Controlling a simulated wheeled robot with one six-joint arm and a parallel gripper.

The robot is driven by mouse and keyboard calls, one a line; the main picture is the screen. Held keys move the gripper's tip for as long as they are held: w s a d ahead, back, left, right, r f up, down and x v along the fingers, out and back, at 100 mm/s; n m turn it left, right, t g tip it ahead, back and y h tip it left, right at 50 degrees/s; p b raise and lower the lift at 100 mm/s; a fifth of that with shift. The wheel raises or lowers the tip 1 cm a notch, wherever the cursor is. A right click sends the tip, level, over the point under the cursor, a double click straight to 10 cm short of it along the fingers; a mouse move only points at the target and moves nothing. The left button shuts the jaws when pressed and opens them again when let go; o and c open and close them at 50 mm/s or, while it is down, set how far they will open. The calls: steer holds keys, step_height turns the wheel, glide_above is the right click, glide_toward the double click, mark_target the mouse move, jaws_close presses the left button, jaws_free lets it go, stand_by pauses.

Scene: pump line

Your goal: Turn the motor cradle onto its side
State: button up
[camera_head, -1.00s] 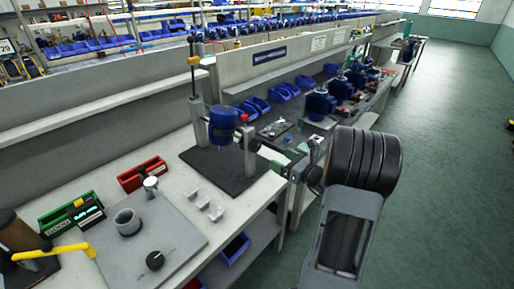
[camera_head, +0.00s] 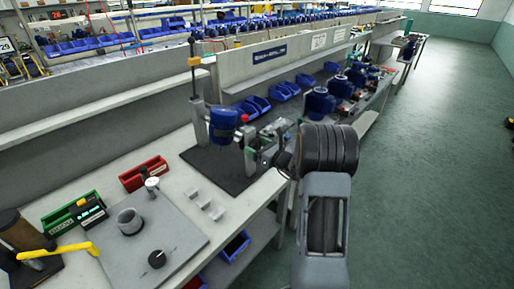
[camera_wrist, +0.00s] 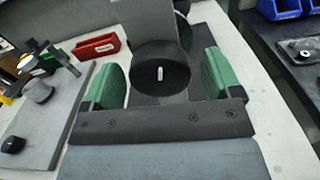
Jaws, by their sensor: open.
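The motor cradle stands on a dark mat (camera_head: 233,172) on the bench. It holds a blue motor (camera_head: 222,126) between grey posts (camera_head: 200,120), with a red knob at the motor's right. My gripper (camera_head: 266,150) is at the cradle's right side, by the near post. In the wrist view its green-padded fingers (camera_wrist: 160,78) are apart. A black round disc (camera_wrist: 162,62) with a pale pin at its centre lies between or just beyond them, in front of a grey upright. Contact with the fingers cannot be told. The motor is mostly hidden in the wrist view.
Left on the bench are a grey plate (camera_head: 175,245) with a ring and black knob, a red bin (camera_head: 144,173), a green bin (camera_head: 72,213) and a yellow lever (camera_head: 55,250). Small grey blocks lie near the front edge. The aisle floor at right is clear.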

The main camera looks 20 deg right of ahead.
steer(key=shift+c, duration=0.4)
steer(key=c, duration=1.2)
steer(key=shift+d, duration=0.1)
